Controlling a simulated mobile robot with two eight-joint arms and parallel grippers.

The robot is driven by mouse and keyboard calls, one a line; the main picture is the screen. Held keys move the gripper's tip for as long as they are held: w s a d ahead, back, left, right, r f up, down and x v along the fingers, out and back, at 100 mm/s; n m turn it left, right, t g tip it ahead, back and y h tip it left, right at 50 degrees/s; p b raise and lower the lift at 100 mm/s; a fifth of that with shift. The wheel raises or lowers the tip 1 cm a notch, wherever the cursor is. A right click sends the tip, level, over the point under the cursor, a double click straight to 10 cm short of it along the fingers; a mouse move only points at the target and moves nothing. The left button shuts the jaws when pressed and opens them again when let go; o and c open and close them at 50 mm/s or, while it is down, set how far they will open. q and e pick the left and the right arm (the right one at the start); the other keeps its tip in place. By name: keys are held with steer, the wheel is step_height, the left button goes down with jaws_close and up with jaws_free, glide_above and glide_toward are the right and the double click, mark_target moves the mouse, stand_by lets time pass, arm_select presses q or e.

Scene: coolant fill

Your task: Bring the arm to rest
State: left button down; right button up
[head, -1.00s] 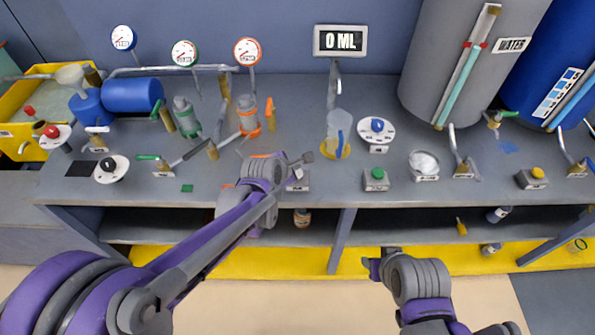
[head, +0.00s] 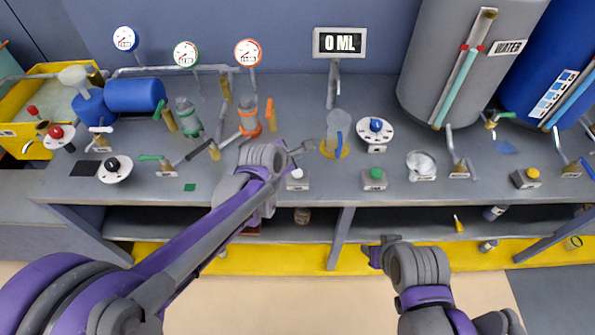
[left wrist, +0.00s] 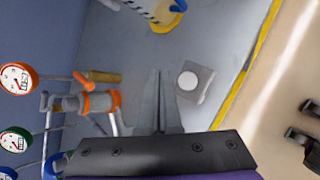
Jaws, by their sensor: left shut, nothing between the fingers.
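My left gripper (head: 304,147) reaches in from the left over the bench, its fingers closed and empty. In the left wrist view its fingertips (left wrist: 160,76) are together above the grey bench top. A small box with a white button (head: 297,178) lies just below the left gripper in the head view, and it also shows right of the fingers in the left wrist view (left wrist: 188,80). My right gripper (head: 373,250) is low in front of the bench, clear of it, and its finger opening is too small to judge.
The bench (head: 330,190) holds a clear jug (head: 337,125) on a yellow ring, right of the left gripper. An orange-banded fitting (head: 249,117) stands at its left. A green-button box (head: 374,179) and a white dial (head: 375,133) stand further right. The display (head: 339,42) reads 0 ML.

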stand_by(0.3)
arm_select(q)
steer(key=s+a+m+g+y, duration=0.1)
steer(key=s+a+m+y, duration=0.1)
steer(key=s+a+m, duration=0.6)
steer(key=s+a+m+g+y, duration=0.1)
steer(key=s+a+m, duration=0.8)
steer(key=s+m, duration=0.5)
steer(key=s, duration=0.4)
steer(key=shift+s+f+g+y, duration=0.25)
steer(key=shift+s+g+y, duration=0.05)
steer(key=shift+y, duration=0.1)
